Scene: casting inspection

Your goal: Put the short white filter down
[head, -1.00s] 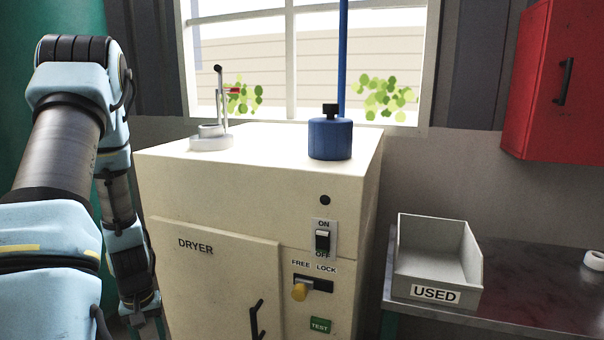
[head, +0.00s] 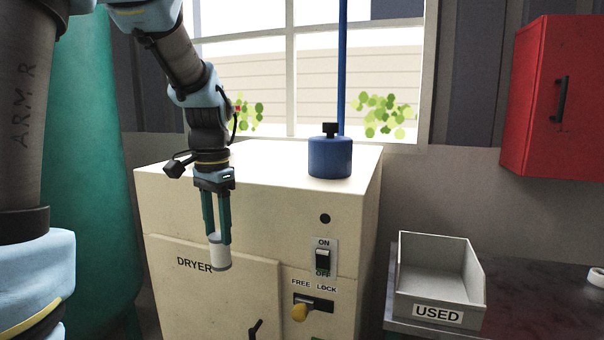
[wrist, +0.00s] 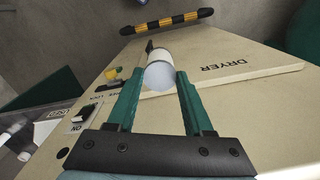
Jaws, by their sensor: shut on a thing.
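The short white filter (head: 220,257) is a small white cylinder hanging upright between the green fingers of my gripper (head: 219,240). In the head view it is in front of the cream dryer, near the top of its door, held in the air. In the wrist view the filter (wrist: 160,72) sits between the fingertips of my gripper (wrist: 157,88), one finger on each side, and its round end faces the camera. My gripper is shut on it. The fingers hide part of its sides.
The cream dryer (head: 350,215) carries a blue lidded container (head: 330,158) on top, with switches on its front. An empty grey bin marked USED (head: 437,277) stands on a dark bench (head: 520,315) at the right. A white ring (head: 597,278) lies by the bench's right edge. A red cabinet (head: 530,95) hangs above.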

